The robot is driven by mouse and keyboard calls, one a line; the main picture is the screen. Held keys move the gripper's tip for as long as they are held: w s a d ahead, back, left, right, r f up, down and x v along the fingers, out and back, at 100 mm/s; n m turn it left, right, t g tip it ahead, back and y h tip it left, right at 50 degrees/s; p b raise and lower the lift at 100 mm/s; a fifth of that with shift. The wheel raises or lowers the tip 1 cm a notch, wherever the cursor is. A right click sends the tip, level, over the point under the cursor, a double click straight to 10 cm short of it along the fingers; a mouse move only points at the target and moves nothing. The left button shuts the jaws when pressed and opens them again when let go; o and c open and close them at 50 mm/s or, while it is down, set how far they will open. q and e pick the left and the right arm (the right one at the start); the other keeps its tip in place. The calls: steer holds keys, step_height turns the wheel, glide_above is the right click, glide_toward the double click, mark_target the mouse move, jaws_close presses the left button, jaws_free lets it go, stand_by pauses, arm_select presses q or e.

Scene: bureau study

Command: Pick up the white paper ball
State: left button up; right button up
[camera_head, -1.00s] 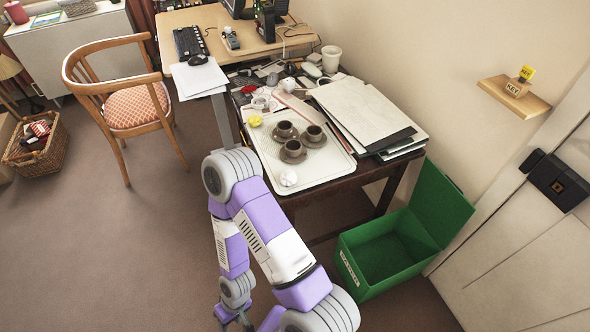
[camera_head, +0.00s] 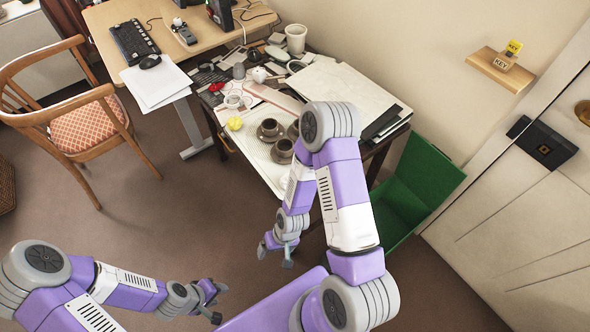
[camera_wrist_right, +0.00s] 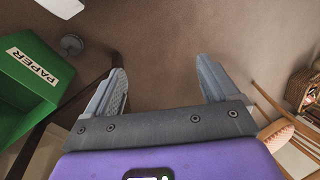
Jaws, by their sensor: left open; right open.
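The white paper ball is not visible now; my right arm covers the front part of the white tray (camera_head: 252,152) where it lay earlier. My left gripper (camera_head: 217,302) is open and empty over the floor at the lower middle.
A green bin (camera_head: 423,172) stands right of the table; its PAPER label shows in the right wrist view (camera_wrist_right: 33,66). Papers and folders (camera_head: 345,95) cover the table's back. A wooden chair (camera_head: 88,128) stands left. The floor between chair and table is clear.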

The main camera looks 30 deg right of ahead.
steer(key=w+d+r+m+p, duration=0.1)
steer(key=w+d+r+p, duration=0.1)
steer(key=w+d+r, duration=0.2)
steer(key=w+d+r+m+h+p, duration=0.1)
steer(key=w+d+r+p, duration=0.1)
steer(key=d+r, duration=0.3)
steer(key=w+d+r+h+p, duration=0.1)
steer(key=w+d+r, duration=0.4)
steer(key=r, duration=0.6)
steer(key=shift+w+d+r+m+t+p, duration=0.2)
steer(key=shift+w+r+m+t+p, duration=0.1)
steer(key=shift+r+m+p, duration=0.15)
steer(key=f, duration=0.2)
steer(key=w+f+b, duration=0.1)
steer(key=f, duration=0.1)
steer(key=f+b, duration=0.1)
steer(key=f, duration=0.2)
steer(key=shift+w+a+f, duration=0.1)
steer(key=shift+w+a, duration=0.2)
steer(key=shift+a, duration=0.1)
arm_select(q)
step_height(320, 180, up, 6)
steer(key=shift+s+f, duration=0.1)
steer(key=shift+f, duration=0.1)
arm_select(e)
steer(key=c, duration=1.1)
